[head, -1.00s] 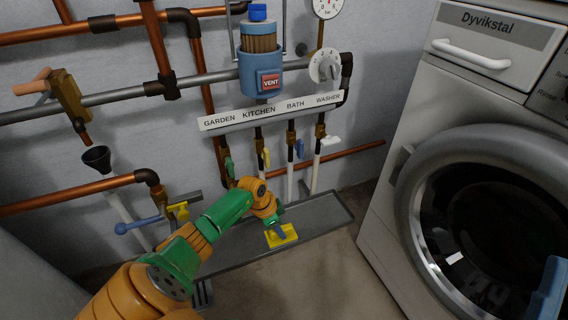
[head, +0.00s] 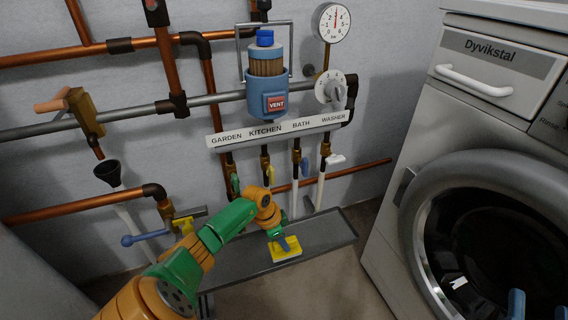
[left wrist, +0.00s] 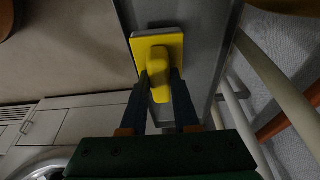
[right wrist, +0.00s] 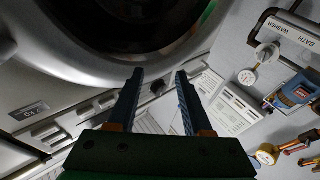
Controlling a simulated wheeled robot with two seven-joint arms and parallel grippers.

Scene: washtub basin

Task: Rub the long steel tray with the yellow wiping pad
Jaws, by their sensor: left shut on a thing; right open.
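The long steel tray (head: 325,232) is a shallow grey trough along the floor below the pipes. The yellow wiping pad (head: 286,254) is at the tray's front edge, near its middle. My left gripper (head: 280,240) is shut on the pad's raised yellow grip. The left wrist view shows the pad (left wrist: 147,54) between the fingers (left wrist: 160,90), its base over the grey tray (left wrist: 200,45). I cannot tell whether the pad touches the tray. My right gripper (right wrist: 158,85) is open and empty, near the washing machine; its blue fingertips show at the head view's lower right.
The washing machine (head: 440,130) stands at the right, close to the tray's right end. White and copper pipes with valves, a blue filter housing (head: 266,80) and a label strip (head: 275,130) are behind and above the tray. Bare floor (head: 330,285) lies in front.

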